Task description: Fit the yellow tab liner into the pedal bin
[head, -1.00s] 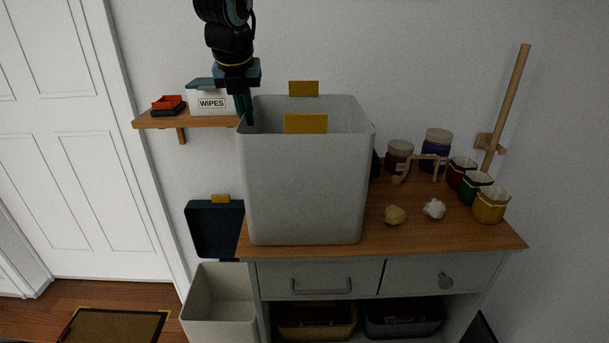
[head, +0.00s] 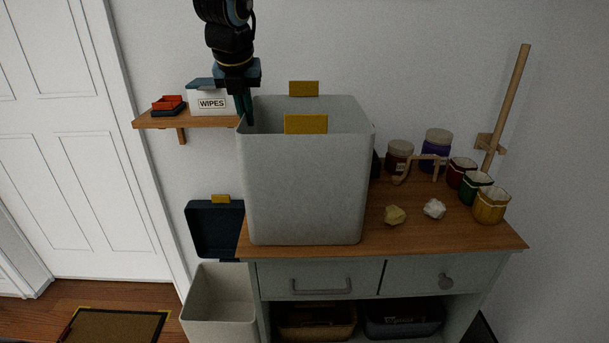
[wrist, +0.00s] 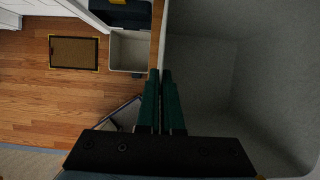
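The yellow tab liner is a tall, open grey box (head: 305,190) with yellow tabs on its front and back rims. It stands upright on the wooden cabinet top. My gripper (head: 244,108) points down at the liner's left rim, with its green fingers close together on either side of the thin wall. In the wrist view, my gripper (wrist: 160,75) looks closed on that wall, and the liner's inside (wrist: 215,80) opens to the right. The pale pedal bin (head: 219,300) stands on the floor at lower left, its dark lid (head: 215,230) raised. The bin also shows in the wrist view (wrist: 130,50).
The wooden cabinet top (head: 420,235) holds jars, colored pots (head: 490,206), two crumpled lumps (head: 434,209) and a wooden bracket to the liner's right. A wall shelf (head: 190,121) with a wipes box (head: 211,103) is left of my gripper. A doormat (head: 115,327) lies by the door.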

